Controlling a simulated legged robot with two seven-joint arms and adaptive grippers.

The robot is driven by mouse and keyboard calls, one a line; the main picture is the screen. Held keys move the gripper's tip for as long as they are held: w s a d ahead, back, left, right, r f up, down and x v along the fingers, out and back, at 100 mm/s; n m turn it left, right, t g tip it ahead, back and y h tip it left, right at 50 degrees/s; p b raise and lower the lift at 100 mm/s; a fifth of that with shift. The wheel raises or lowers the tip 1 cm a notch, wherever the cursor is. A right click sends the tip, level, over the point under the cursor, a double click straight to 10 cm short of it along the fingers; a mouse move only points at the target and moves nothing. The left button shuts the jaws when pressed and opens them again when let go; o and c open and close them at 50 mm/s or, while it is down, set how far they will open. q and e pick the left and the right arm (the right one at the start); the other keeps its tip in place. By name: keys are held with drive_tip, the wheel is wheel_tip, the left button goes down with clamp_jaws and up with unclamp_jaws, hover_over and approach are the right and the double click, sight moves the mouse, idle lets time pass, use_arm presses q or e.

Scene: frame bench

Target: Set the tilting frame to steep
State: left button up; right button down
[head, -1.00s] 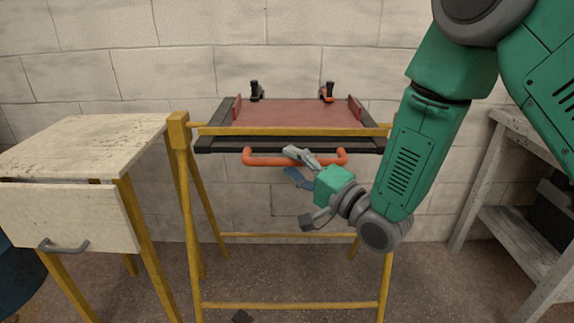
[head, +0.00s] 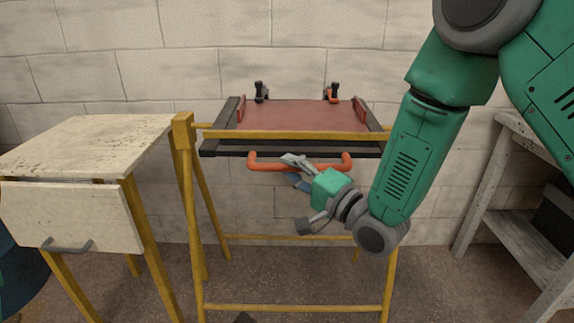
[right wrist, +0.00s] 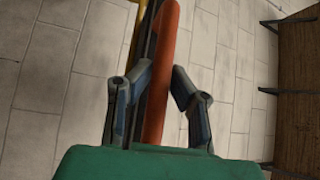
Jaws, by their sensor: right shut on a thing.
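The tilting frame (head: 222,148) has a dark border, a red-brown panel (head: 295,115) and a yellow front bar, and sits on a yellow stand (head: 188,210). The panel looks only slightly tilted. An orange handle (head: 262,166) runs along the frame's front edge. My left gripper is not in view.
Two small clamps (head: 332,93) stand at the frame's back edge. A grey shelf (head: 510,225) is at right. A block wall is behind.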

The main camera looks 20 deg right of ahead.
drive_tip(key=shift+d+f, duration=0.35)
drive_tip(key=shift+f, duration=0.35)
wheel_tip(320, 180, down, 11)
drive_tip(key=w+d+b, duration=0.1)
drive_tip(key=w+b, duration=0.1)
drive_tip(key=b, duration=0.2)
drive_tip(key=shift+d, duration=0.1)
drive_tip(key=c, duration=1.9)
unclamp_jaws()
drive_tip(key=shift+c, duration=0.2)
drive_tip(key=o, duration=0.5)
drive_tip(key=shift+d, duration=0.1)
drive_tip(key=shift+c, duration=0.2)
drive_tip(key=v, duration=1.2)
